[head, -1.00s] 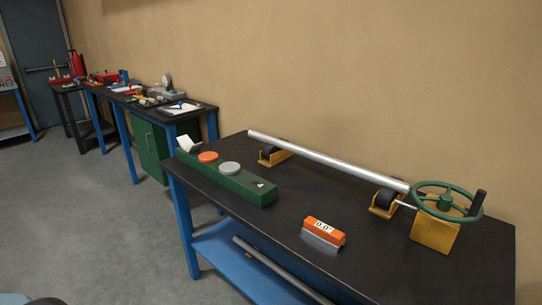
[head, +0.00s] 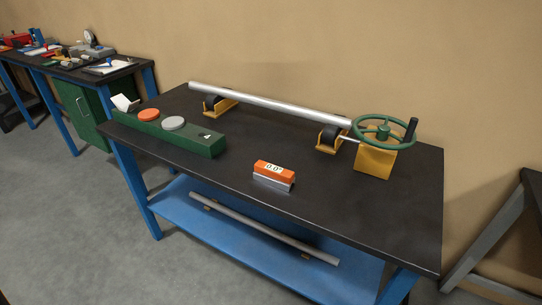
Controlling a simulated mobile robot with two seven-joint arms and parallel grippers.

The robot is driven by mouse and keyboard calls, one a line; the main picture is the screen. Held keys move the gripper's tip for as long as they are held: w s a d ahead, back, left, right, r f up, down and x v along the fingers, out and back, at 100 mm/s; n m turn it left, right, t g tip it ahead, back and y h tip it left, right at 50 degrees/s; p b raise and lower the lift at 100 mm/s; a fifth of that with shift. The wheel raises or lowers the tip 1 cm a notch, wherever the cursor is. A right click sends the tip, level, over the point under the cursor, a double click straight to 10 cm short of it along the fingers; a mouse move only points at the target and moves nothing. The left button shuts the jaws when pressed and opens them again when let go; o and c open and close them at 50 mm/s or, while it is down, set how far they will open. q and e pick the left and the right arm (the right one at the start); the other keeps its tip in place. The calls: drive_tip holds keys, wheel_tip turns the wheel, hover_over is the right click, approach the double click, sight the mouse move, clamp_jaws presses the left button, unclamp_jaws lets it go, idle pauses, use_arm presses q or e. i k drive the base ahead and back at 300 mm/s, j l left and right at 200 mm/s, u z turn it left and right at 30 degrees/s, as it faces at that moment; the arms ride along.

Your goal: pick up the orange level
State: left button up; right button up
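The orange level (head: 274,172) lies on the black top of the blue-legged workbench (head: 330,212), near its front edge. It is a small orange block with a white "0.0°" display and a grey base. Nothing touches it from above. Neither of my grippers shows in the head view.
Behind the level, a silver tube (head: 270,102) rests on yellow roller stands, with a green handwheel (head: 384,131) at its right end. A green box (head: 170,134) with orange and grey discs stands to the left. A grey bar (head: 262,228) lies on the blue lower shelf (head: 190,217).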

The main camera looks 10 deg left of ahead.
sight(280, 178)
drive_tip(key=z, duration=0.45)
drive_tip(key=k+j+z, duration=0.1)
drive_tip(key=j+z, duration=0.35)
drive_tip(key=k+j+z, duration=0.15)
drive_tip(key=j+z, duration=0.15)
drive_tip(key=z, duration=0.2)
drive_tip(key=k+j+z, duration=0.1)
drive_tip(key=k+j, duration=0.2)
drive_tip(key=j, duration=0.2)
drive_tip(key=k+j+z, duration=0.1)
drive_tip(key=k+j, duration=0.2)
drive_tip(key=j, duration=0.15)
drive_tip(key=i, duration=0.4)
